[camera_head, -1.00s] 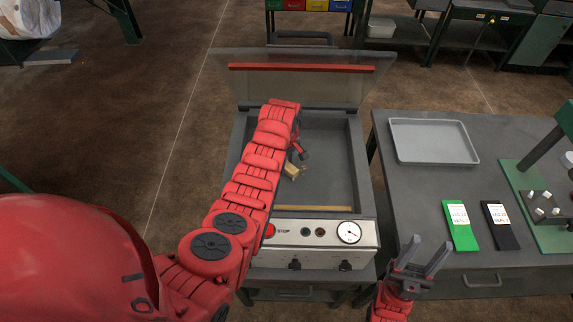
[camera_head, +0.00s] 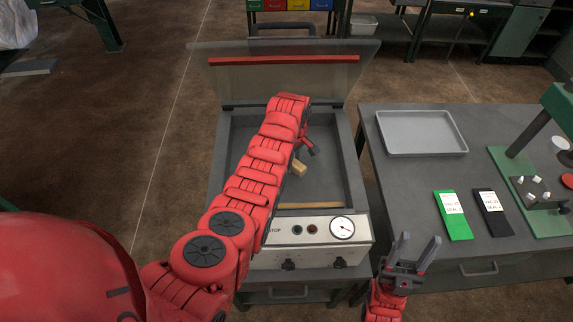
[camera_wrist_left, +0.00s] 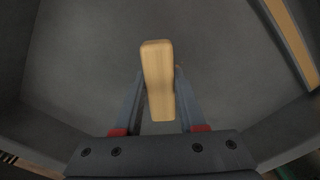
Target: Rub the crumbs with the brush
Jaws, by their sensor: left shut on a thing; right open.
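The brush (camera_head: 299,168), a light wooden block, is in my left gripper (camera_head: 305,153) inside the grey open chamber of a machine (camera_head: 240,145). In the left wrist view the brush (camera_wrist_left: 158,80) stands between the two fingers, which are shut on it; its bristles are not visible. The chamber floor (camera_wrist_left: 90,50) looks plain grey, and I cannot make out crumbs on it. My left arm hides part of the chamber. My right gripper (camera_head: 415,255) is open and empty in front of the table at the right.
A wooden-coloured bar (camera_head: 308,206) runs along the chamber's front. The clear lid (camera_head: 285,82) is raised behind. A dial panel (camera_head: 342,228) faces me. The right table (camera_head: 400,185) holds a metal tray (camera_head: 420,133), a green pack (camera_head: 453,215), a black pack (camera_head: 492,214) and a green press stand (camera_head: 515,185).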

